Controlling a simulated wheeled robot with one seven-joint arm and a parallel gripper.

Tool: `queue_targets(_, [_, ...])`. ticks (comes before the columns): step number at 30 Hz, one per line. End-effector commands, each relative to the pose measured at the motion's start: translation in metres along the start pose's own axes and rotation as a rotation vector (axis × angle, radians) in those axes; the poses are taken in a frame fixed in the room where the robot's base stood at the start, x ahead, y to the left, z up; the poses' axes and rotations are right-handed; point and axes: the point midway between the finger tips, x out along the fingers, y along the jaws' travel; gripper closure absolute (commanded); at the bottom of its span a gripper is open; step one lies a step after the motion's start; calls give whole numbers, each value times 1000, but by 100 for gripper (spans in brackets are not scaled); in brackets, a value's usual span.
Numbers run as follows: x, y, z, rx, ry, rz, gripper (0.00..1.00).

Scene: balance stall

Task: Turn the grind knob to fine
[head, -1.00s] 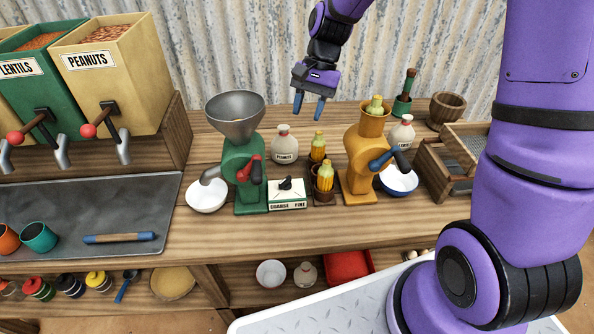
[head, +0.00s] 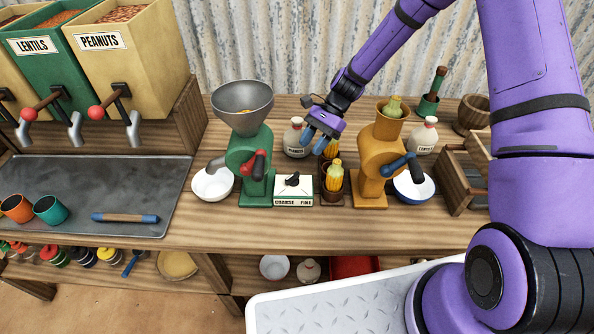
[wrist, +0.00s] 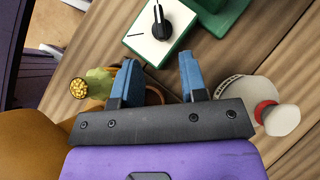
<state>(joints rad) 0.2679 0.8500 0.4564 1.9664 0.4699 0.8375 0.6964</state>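The grind knob (head: 292,180) is a black pointer knob on top of a white box (head: 293,191) lettered COARSE and FINE. The box stands beside the green grinder (head: 256,160). In the wrist view the black knob (wrist: 161,22) sits on the white top beyond my fingertips, near a dark line mark. My gripper (head: 315,140) is above the bench, behind and to the right of the box, pointing down. In the wrist view my gripper's blue fingers (wrist: 158,70) are apart with nothing between them. The knob is not touched.
Corn cobs (head: 334,177) stand in wooden holders just right of the box. A peanuts bottle (head: 296,138) stands behind it. An orange grinder (head: 374,170) is farther right, with a blue-rimmed bowl (head: 414,187). The bench front is clear.

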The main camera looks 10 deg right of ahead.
Motion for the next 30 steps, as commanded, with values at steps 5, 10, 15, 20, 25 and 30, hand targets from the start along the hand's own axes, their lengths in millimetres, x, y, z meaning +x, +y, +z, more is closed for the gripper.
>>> queue_targets(5, [31,1,0,0,-3,3,61])
queue_targets(10, [61,1,1,-1,-2,3,61])
queue_targets(15, [82,0,0,-1,-1,1,61])
queue_targets(20, [92,0,0,-1,0,0,61])
queue_targets(25, [94,0,0,-1,1,0,61])
queue_targets(30, [94,0,0,-1,1,0,65])
